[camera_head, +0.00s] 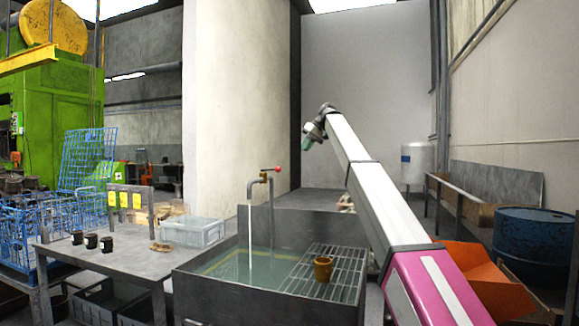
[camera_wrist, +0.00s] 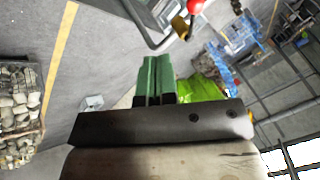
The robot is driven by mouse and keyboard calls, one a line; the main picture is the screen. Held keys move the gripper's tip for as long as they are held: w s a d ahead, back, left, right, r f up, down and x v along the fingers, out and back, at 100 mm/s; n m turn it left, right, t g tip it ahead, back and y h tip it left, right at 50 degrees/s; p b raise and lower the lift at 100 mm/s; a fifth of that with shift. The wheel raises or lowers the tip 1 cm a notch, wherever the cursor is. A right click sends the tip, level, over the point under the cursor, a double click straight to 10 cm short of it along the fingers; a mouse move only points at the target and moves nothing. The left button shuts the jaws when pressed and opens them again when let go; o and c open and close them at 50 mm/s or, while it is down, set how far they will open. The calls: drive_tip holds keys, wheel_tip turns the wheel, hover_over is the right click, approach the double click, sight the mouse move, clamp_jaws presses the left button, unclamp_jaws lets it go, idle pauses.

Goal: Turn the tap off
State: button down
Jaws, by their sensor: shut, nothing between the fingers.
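The tap (camera_head: 262,180) stands over the sink basin (camera_head: 232,283), with a red knob (camera_head: 278,169) on its top right. A white stream of water (camera_head: 250,232) runs from its spout into the basin. My gripper (camera_head: 306,145) is in the air, above and to the right of the tap in the head view. In the wrist view my green fingers (camera_wrist: 155,62) are shut together with nothing between them. The red knob (camera_wrist: 196,5) shows at the top edge of that view, beyond the fingertips and apart from them, with the brass tap part (camera_wrist: 181,27) beside it.
A brown cup (camera_head: 323,269) stands on the grate (camera_head: 340,263) across the basin's right side. A grey table (camera_head: 110,262) with several dark cups and a grey crate (camera_head: 192,232) is to the left. A blue drum (camera_head: 532,243) and orange bin (camera_head: 482,277) are at right.

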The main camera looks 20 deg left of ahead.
drive_tip(key=shift+w+a+r, duration=0.1)
drive_tip(key=shift+w+r, duration=0.05)
drive_tip(key=shift+r, duration=0.25)
drive_tip(key=s+a+f, duration=0.3)
drive_tip(key=a+f, duration=0.5)
drive_tip(key=f, duration=0.1)
drive_tip(key=shift+a, duration=0.2)
drive_tip(key=shift+s+f, duration=0.1)
idle(0.3)
